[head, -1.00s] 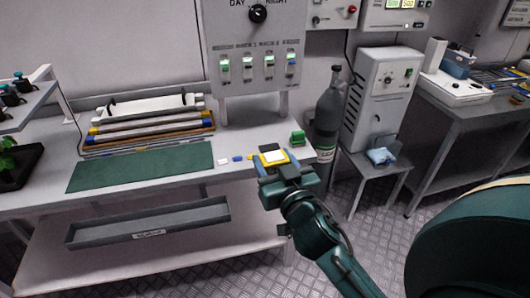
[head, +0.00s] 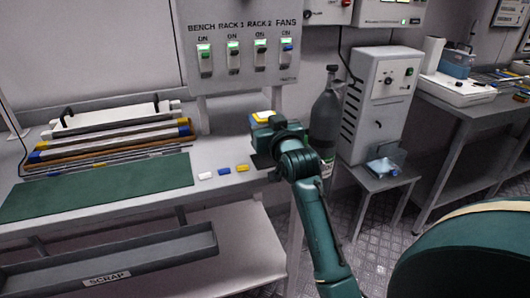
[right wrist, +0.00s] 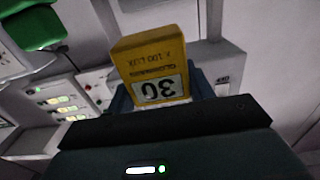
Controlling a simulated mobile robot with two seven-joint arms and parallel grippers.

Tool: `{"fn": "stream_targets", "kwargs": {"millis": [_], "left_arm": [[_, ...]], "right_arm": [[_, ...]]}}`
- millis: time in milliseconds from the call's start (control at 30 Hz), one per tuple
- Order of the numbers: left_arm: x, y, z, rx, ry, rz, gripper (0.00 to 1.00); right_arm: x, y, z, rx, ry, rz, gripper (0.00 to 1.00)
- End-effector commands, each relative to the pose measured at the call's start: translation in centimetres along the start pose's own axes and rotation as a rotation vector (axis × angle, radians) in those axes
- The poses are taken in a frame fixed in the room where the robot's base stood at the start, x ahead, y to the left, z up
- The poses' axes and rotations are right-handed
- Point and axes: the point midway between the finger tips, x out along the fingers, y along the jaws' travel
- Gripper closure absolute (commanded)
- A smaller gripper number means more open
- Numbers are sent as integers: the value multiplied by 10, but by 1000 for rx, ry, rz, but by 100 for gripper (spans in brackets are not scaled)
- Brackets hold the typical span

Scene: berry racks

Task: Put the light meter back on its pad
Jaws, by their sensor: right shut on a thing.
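The yellow light meter (head: 262,117) is held in my right gripper (head: 264,123), above the right end of the bench. In the right wrist view the meter (right wrist: 155,65) stands between the fingers, its display reading "30" upside down from here. A dark patch that looks like the pad (head: 261,161) shows on the bench just below the gripper, partly covered by my arm. I cannot tell the exact gap between meter and bench. My left gripper is not in view.
White, blue and yellow small blocks (head: 224,171) lie along the bench front beside the green mat (head: 100,186). A switch panel (head: 240,45) stands behind, and a dark gas bottle (head: 325,115) to the right. A scrap tray (head: 110,262) hangs in front.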

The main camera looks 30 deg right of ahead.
Motion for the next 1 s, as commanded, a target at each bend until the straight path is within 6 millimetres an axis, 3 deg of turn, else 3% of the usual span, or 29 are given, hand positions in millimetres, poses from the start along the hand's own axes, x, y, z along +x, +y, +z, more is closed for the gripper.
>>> {"fn": "stream_targets", "kwargs": {"millis": [400,567,867,900,1000], "left_arm": [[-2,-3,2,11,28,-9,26],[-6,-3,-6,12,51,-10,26],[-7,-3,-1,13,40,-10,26],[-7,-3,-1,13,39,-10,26],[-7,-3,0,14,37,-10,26]], "right_arm": [[0,0,58,1,0,1,74],[0,0,63,1,4,1,74],[0,0,66,1,3,1,74],[0,0,66,1,2,1,45],[0,0,66,1,1,1,37]]}}
